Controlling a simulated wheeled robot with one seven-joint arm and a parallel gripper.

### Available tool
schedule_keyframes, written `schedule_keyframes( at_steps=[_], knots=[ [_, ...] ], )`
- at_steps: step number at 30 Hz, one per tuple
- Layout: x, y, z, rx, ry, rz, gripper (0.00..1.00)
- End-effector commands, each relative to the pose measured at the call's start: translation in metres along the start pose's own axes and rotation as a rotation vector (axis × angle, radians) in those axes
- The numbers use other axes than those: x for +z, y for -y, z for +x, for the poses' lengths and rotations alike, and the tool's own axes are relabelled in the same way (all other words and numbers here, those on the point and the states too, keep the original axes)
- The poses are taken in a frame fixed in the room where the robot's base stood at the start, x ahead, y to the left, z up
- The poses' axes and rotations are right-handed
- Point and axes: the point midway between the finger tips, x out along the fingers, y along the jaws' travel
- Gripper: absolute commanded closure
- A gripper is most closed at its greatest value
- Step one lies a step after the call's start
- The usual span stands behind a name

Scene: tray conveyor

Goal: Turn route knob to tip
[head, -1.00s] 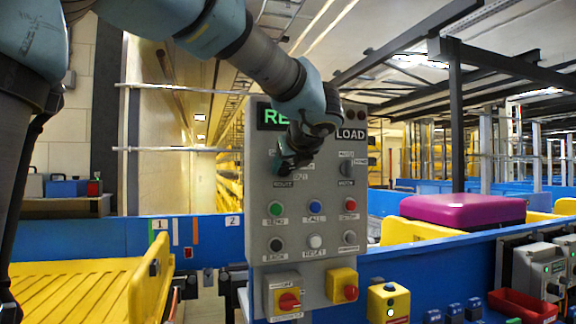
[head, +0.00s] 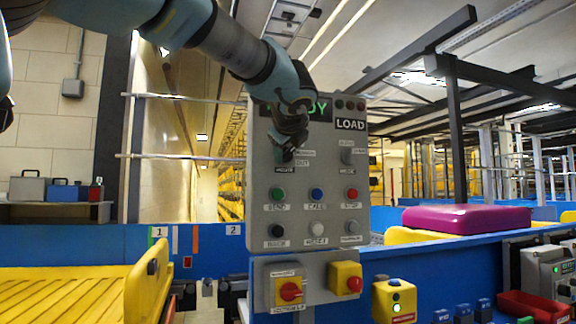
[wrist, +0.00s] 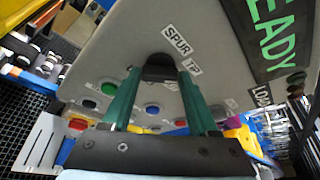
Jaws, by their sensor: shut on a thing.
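The grey control panel (head: 331,235) stands upright in the middle of the head view. My gripper (head: 287,157) is at the upper left of its face and hides the route knob in that view. In the wrist view my gripper (wrist: 159,78) has its two green fingers on either side of the dark route knob (wrist: 160,66), shut on it. The labels SPUR (wrist: 177,42) and TIP (wrist: 192,69) are beside the knob. I cannot tell exactly which label the knob points to.
Below are several coloured push buttons, a red rotary switch (head: 289,291) and a red stop button (head: 355,284). The mode knob (head: 347,157) is to the right of my gripper. A green READY display (wrist: 272,30) is above. A yellow slatted tray (head: 75,295) is at left.

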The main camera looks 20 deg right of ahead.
Motion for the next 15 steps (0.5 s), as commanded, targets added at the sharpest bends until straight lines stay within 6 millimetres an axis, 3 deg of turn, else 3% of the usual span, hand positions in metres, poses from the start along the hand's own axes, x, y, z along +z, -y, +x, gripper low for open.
schedule_keyframes(
  at_steps=[15],
  knots=[
    [-0.0006,-0.0018,-0.0001,-0.048,-0.001,-0.12,0.96]
  ],
)
